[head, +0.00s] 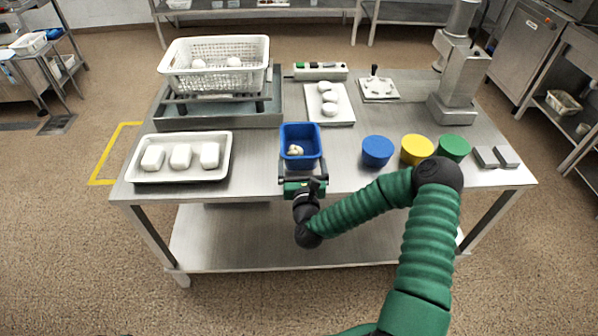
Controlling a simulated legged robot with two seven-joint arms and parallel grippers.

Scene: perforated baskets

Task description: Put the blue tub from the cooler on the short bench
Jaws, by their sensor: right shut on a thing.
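The blue tub (302,133) is a square open container at the front middle of the steel table (258,176). A few small whitish pieces lie inside it. My right gripper (303,182) is shut on the near wall of the blue tub, at the table's front edge. The tub looks upright. I cannot tell whether its base touches the tabletop. My left gripper is not in view. I see nothing that is clearly a cooler.
Blue (377,151), yellow (417,149) and green (453,147) round pieces stand right of the tub. A white tray (181,178) with white blocks lies left. Behind are a white perforated basket (215,78), a white board (345,115) with white balls and a steel stand (451,105).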

